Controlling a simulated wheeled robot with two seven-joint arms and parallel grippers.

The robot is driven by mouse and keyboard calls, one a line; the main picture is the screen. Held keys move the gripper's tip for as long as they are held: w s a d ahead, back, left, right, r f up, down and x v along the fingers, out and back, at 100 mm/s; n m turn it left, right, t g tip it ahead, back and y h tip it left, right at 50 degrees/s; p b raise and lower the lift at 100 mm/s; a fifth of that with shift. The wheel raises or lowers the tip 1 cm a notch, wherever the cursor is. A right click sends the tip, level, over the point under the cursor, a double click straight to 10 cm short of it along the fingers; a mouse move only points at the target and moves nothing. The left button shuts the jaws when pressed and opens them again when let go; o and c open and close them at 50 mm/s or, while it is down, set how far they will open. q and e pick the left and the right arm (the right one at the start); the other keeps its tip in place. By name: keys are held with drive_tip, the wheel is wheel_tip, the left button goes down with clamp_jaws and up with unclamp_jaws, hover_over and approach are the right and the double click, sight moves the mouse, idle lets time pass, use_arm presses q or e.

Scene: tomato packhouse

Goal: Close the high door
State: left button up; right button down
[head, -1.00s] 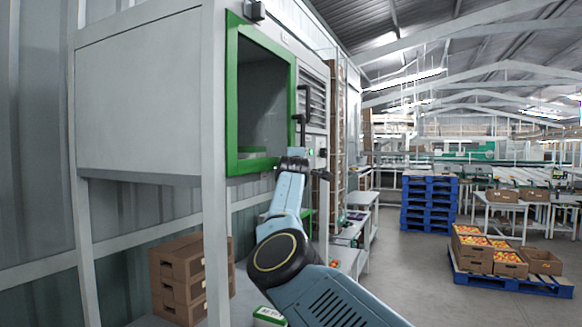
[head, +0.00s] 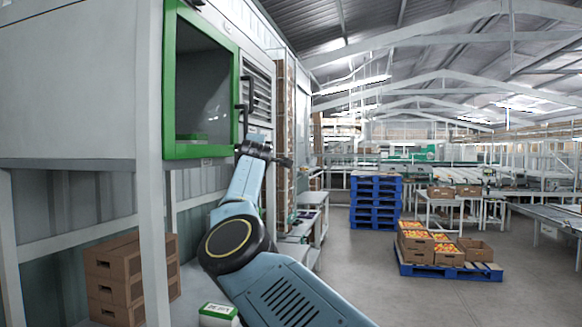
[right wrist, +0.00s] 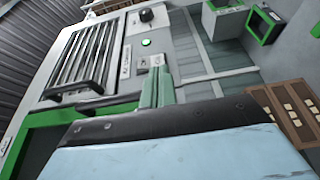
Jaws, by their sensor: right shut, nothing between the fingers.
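The high door has a green frame (head: 236,100) around a dark, see-through middle, set high on the pale cabinet at the left. A black bar handle (head: 245,92) stands at its right edge. I cannot tell from here how far the door stands ajar. In the right wrist view the green frame (right wrist: 45,125) and the handle (right wrist: 75,92) are at the left. My left gripper is out of view.
A louvred panel (right wrist: 85,55) with a green-lit button (right wrist: 146,43) is beside the door. A white post (head: 151,200) stands in front of the cabinet, with brown crates (head: 128,275) below. Blue pallets (head: 375,200) stand further off.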

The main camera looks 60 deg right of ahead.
drive_tip(key=s+d+b, duration=0.2)
drive_tip(key=s+b, duration=0.2)
drive_tip(key=s, duration=0.4)
drive_tip(key=shift+s+d+b, duration=0.25)
drive_tip(key=shift+d+b, duration=0.1)
drive_tip(key=shift+b, duration=0.05)
